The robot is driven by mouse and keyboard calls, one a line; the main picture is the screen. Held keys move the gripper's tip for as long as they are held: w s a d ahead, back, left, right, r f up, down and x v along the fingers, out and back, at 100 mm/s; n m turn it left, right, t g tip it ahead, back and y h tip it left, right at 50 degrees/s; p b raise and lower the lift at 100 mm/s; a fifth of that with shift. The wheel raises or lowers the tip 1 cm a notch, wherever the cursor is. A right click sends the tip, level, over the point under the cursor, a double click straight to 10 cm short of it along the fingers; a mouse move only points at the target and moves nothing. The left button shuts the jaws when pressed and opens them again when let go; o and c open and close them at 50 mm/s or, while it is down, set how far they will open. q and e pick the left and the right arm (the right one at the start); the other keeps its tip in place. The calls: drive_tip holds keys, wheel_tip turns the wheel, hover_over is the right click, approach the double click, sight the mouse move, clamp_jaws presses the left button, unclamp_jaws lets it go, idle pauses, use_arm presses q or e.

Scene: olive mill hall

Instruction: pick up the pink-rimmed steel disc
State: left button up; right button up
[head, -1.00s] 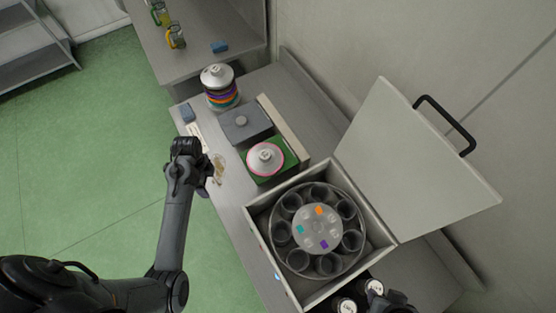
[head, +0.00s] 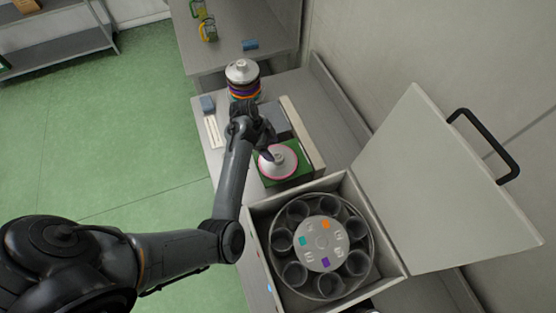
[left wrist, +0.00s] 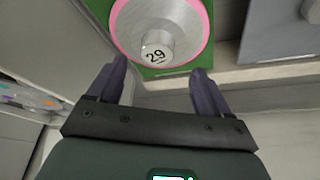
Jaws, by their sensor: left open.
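The pink-rimmed steel disc (head: 279,162) lies on a green square pad (head: 293,180) on the bench. It has a raised central knob. In the left wrist view the disc (left wrist: 191,38) shows at the top, its knob marked 29, on the green pad (left wrist: 148,72). My left gripper (head: 268,146) is at the disc's far left side in the head view. In the left wrist view its two fingers (left wrist: 155,90) are spread with nothing between them, and the disc lies beyond the fingertips. My right gripper is not identifiable in view.
An open box (head: 258,232) with a centrifuge-like rotor (head: 321,243) and raised lid (head: 425,190) stands close to the disc. A grey block (head: 278,118) lies behind it. A stack of coloured-rim discs (head: 243,78) stands further back. A pale rail (head: 302,135) runs alongside.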

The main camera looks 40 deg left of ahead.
sight(277, 156)
use_arm(q)
drive_tip(key=shift+s+p+x, duration=0.2)
drive_tip(key=shift+p+x, duration=0.1)
drive_tip(key=shift+x, duration=2.45)
drive_tip(key=shift+d, duration=0.15)
drive_tip(key=c, duration=0.8)
